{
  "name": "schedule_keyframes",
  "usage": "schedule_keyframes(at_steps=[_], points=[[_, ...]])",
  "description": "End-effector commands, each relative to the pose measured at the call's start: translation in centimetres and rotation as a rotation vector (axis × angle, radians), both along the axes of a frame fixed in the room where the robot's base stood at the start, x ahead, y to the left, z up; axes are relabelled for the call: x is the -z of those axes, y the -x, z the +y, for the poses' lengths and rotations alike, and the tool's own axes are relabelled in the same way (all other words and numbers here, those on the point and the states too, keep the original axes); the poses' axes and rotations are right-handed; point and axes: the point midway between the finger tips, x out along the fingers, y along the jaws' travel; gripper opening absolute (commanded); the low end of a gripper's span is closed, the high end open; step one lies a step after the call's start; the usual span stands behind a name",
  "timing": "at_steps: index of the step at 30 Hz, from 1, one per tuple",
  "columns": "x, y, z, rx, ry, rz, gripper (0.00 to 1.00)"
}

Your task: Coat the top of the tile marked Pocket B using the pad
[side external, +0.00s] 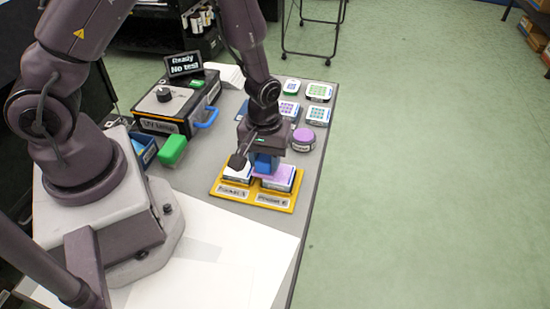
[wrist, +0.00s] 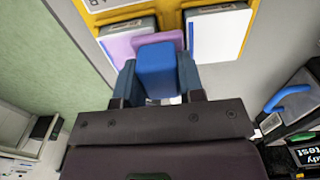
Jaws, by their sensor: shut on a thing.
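My gripper (side external: 264,157) is shut on the blue handle of the pad (side external: 263,164). In the wrist view the pad (wrist: 157,70) sits between the fingers, with a pink-lilac edge beyond the blue block. It is over the tile in Pocket B (side external: 282,178), the right pocket of the yellow tray (side external: 254,201). That tile's visible top is lilac; the pad hides part of it. The wrist view also shows this lilac tile (wrist: 122,44) at left. Whether the pad touches it I cannot tell. The tile in Pocket A (side external: 238,174) has a white top, seen clearly in the wrist view (wrist: 219,36).
A jar with a purple top (side external: 303,139) stands behind the tray. Several patterned tiles (side external: 290,107) lie at the back right. A dark box with a knob and display (side external: 172,105), a blue handle (side external: 207,117) and a green block (side external: 172,150) are at left. White sheets cover the front.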

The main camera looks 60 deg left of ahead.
Motion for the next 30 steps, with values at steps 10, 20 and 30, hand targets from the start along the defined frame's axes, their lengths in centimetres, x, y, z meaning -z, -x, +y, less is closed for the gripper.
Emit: schedule_keyframes(at_steps=[10,20,30], points=[[0.0,0.4,0.4,0.002,0.0,0.0,0.17],[-2.8,0.3,0.3,0.002,0.0,-0.004,0.17],[-5.8,0.3,0.3,0.003,0.0,-0.001,0.17]])
